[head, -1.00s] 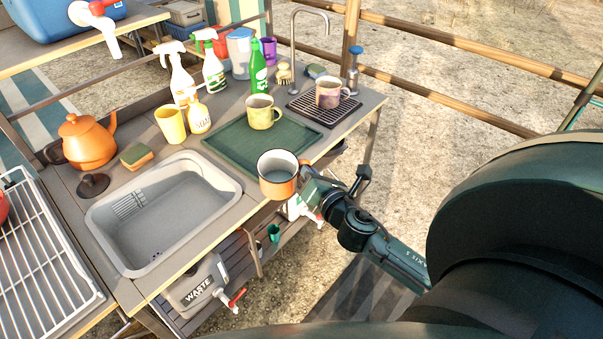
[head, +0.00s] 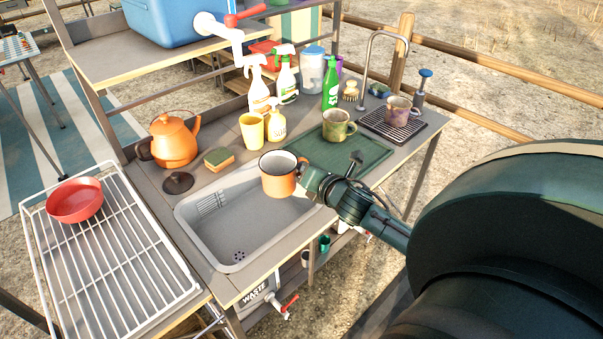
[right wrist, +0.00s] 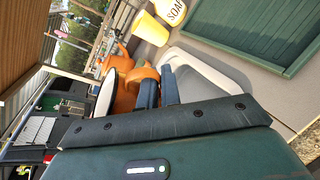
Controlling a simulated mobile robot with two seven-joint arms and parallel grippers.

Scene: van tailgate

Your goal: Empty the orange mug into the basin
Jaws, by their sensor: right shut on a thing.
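The orange mug (head: 278,178) has a dark rim and a pale inside, and it is upright or nearly so. My right gripper (head: 303,178) is shut on its right side and holds it above the right back part of the basin. The grey basin (head: 235,263) is sunk in the counter, with a drain at its bottom. In the right wrist view the orange mug (right wrist: 130,92) sits at the fingertips of my right gripper (right wrist: 157,88). What the mug holds cannot be made out. My left gripper is not in view.
A sponge (head: 219,159), a dark lid (head: 177,182), an orange kettle (head: 174,140) and a yellow cup (head: 252,130) stand behind the basin. A green mat (head: 367,154) with a mug (head: 338,126) lies to the right. A wire rack (head: 115,260) with a red bowl (head: 75,200) is at left.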

